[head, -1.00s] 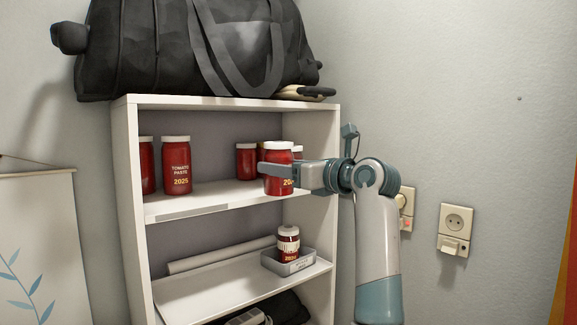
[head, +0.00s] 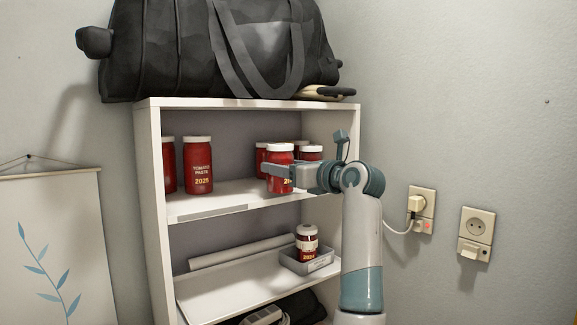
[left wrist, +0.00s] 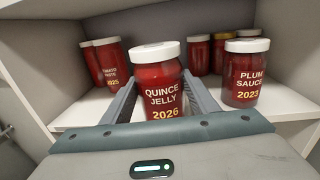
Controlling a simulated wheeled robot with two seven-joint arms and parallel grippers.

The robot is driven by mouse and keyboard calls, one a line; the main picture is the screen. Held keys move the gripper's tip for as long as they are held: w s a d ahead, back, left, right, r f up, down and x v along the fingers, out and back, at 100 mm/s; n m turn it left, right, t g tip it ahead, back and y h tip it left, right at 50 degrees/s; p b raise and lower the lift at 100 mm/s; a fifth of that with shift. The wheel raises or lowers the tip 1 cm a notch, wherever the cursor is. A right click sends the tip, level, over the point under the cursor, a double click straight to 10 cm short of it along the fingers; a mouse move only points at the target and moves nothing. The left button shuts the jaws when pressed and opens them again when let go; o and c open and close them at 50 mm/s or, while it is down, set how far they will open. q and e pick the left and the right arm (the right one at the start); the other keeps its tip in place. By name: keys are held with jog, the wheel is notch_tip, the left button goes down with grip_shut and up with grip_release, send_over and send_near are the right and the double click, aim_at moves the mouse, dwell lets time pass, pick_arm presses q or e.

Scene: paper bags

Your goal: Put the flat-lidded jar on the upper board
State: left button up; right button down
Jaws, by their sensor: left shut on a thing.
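My left gripper (head: 278,172) is shut on a red jar (head: 279,155) with a flat white lid. In the left wrist view this jar (left wrist: 158,85) reads "Quince Jelly 2026" and stands upright between the fingers. It is at the front part of the upper board (head: 235,197), to the right of the middle. Its base is hidden in the wrist view, so I cannot tell whether it touches the board. My right gripper is not in view.
A tomato paste jar (head: 198,168) and another jar (head: 168,165) stand at left on the upper board. A plum sauce jar (left wrist: 245,75) is close at right, with several jars behind. Below, a jar (head: 306,240) stands in a grey tray (head: 308,265). A black bag (head: 190,60) tops the shelf.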

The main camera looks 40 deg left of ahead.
pick_arm(q)
jog(key=shift+w+a+f+p, duration=0.1)
jog(key=shift+w+a+p, duration=0.25)
jog(key=shift+a, duration=0.7)
jog(key=shift+w+a+r+p, duration=0.1)
jog(key=shift+w+a+p, duration=0.2)
jog(key=shift+a, duration=0.7)
jog(key=shift+w+a+f+p, duration=0.15)
jog(key=shift+a+p, duration=0.25)
jog(key=shift+a, duration=0.65)
jog(key=shift+f+b, duration=0.55)
jog(key=shift+b, duration=0.05)
jog(key=shift+w+d, duration=0.1)
jog(key=o, duration=0.9)
jog(key=shift+c, duration=0.2)
jog(key=shift+o, duration=0.4)
jog(key=shift+f, duration=0.1)
jog(key=shift+o, duration=0.2)
